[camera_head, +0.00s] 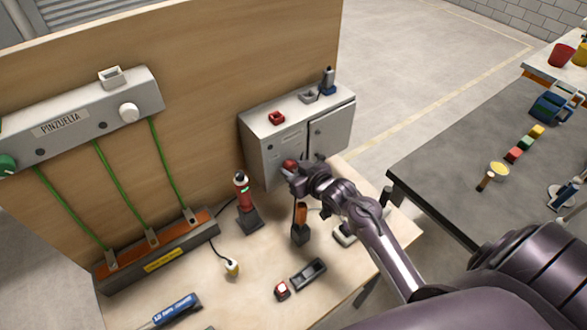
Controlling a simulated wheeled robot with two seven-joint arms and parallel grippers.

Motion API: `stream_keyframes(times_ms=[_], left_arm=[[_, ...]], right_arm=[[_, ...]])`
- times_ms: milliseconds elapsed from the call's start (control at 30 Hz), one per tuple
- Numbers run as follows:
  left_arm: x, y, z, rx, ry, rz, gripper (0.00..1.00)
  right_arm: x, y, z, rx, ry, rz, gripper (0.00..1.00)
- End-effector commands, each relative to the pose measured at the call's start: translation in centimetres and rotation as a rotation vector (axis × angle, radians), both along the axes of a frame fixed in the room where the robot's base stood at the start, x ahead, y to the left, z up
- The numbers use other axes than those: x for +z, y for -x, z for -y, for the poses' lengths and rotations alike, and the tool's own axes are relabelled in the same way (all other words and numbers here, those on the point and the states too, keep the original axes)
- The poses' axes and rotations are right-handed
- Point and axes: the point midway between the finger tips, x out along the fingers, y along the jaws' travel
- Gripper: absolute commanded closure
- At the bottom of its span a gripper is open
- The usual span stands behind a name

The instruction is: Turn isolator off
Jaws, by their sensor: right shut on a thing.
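A grey metal cabinet (265,150) stands against the wooden board at the back of the bench. A small red knob (288,165), which looks like the isolator's, sits low on the cabinet's left front. My right gripper (293,172) is at this knob and shut on it. The fingers and wrist hide part of the knob, so its turned position cannot be made out. The cabinet's right door (332,131) looks closed. My left gripper is out of view.
A red tester (242,192) in a dark stand and an orange-handled tool (301,215) in a holder stand near the arm. A black tray (308,273) and a small red item (281,291) lie in front. A grey table (450,165) is at right.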

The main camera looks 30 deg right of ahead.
Motion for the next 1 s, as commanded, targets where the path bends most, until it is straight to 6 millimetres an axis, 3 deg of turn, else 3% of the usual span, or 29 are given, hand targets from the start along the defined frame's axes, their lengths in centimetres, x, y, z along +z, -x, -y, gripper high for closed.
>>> stream_keyframes(times_ms=[200, 233, 400, 733, 1000], left_arm=[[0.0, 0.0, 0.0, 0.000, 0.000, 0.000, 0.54], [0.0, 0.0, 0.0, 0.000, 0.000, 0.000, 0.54], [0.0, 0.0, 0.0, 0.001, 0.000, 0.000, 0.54], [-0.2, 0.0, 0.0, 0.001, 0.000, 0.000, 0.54], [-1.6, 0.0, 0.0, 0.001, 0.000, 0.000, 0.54]], right_arm=[[0.0, 0.0, 0.0, 0.000, 0.002, -0.001, 0.85], [0.0, 0.0, 0.0, 0.001, 0.002, -0.001, 0.61], [0.0, 0.0, 0.0, 0.000, 0.001, -0.001, 0.41], [0.0, 0.4, 0.1, 0.000, 0.000, -0.001, 0.41], [1.2, 3.9, 0.6, 0.000, 0.001, -0.002, 0.41]])
